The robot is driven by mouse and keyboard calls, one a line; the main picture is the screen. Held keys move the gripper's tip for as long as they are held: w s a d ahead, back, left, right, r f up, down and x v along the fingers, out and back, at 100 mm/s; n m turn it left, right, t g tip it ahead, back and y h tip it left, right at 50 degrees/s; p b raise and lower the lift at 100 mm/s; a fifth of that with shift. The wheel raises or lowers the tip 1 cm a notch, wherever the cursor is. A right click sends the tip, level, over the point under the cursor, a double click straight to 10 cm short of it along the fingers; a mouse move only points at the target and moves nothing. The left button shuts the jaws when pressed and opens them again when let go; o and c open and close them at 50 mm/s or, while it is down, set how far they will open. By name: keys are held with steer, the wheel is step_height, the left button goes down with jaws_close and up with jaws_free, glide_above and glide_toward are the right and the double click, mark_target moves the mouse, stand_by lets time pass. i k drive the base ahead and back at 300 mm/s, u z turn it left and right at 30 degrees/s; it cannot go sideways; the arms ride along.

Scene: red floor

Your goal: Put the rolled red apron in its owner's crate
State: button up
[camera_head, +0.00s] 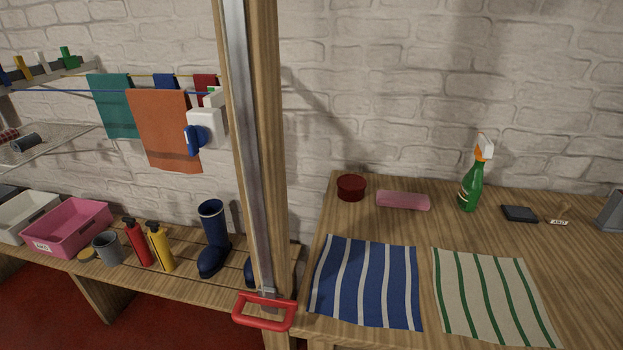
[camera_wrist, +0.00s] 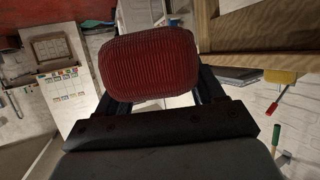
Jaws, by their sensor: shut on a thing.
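In the wrist view, my gripper (camera_wrist: 158,96) is shut on a dark red ribbed roll (camera_wrist: 150,62), which looks like the rolled red apron. The roll lies across the fingers and hides their tips. In the head view, a pink crate (camera_head: 84,226) with a small white label stands on the low wooden bench at the left. The label is too small to read surely. A white crate (camera_head: 20,219) stands left of it, partly cut off by the frame. My gripper and the roll do not show in the head view.
Red and yellow bottles (camera_head: 161,248), a grey cup (camera_head: 108,248) and blue boots (camera_head: 213,240) stand right of the pink crate. A wooden post (camera_head: 268,150) stands between bench and table. The table (camera_head: 580,270) holds striped cloths, a green spray bottle (camera_head: 472,187) and small items.

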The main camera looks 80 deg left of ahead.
mark_target(65, 236)
steer(key=k, duration=2.65)
steer(key=z, duration=2.05)
steer(key=i, duration=0.1)
steer(key=u, duration=2.15)
steer(key=i, duration=0.3)
steer(key=u, duration=2.4)
steer(key=i, duration=0.2)
steer(key=u, duration=0.85)
steer(key=i, duration=1)
steer(key=u, duration=0.15)
